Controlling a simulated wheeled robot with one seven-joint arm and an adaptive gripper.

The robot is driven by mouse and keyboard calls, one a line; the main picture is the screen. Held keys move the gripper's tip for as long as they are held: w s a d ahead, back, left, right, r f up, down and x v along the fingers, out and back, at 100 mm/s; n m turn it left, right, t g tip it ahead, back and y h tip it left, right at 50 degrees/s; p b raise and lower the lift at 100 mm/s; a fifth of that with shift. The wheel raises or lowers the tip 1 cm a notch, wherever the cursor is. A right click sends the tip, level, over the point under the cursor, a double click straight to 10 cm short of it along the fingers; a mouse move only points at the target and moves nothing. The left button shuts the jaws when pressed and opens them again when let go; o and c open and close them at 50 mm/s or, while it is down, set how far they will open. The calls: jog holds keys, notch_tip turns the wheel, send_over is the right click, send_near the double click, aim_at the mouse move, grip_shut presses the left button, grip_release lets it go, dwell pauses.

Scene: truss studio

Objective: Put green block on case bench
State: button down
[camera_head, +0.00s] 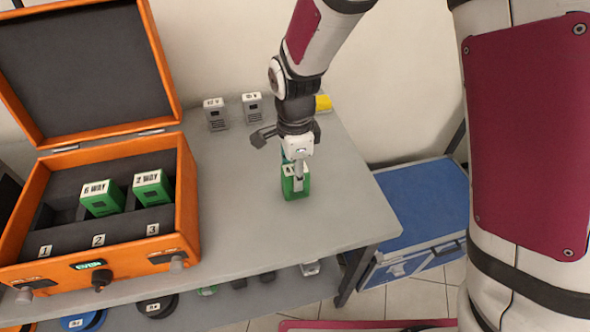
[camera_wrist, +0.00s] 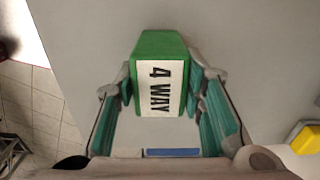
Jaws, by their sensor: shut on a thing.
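A green block (camera_head: 295,185) with a white label stands on or just above the grey table, right of the orange case; I cannot tell if it touches the surface. In the wrist view the green block (camera_wrist: 158,48) shows its label, "4 WAY". My gripper (camera_head: 296,172) is above it with its fingers on its sides. In the wrist view my gripper (camera_wrist: 160,95) is shut on the block from both sides. The case bench (camera_head: 230,225) is the grey table that carries the open orange case (camera_head: 187,205).
Two green blocks, "6 WAY" (camera_head: 102,197) and "2 WAY" (camera_head: 153,187), stand in the case's dark insert. Grey blocks (camera_head: 215,114) and a yellow block (camera_head: 323,103) are at the table's back. A blue case (camera_head: 425,200) is at right. The table's front right is clear.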

jog(key=shift+f, duration=0.15)
jog(key=c, duration=1.1)
grip_release()
jog(key=shift+o, duration=0.2)
notch_tip(320, 180, up, 11)
jog(key=shift+p, duration=0.5)
jog(key=shift+r, duration=0.7)
jog(key=shift+d+r, duration=0.1)
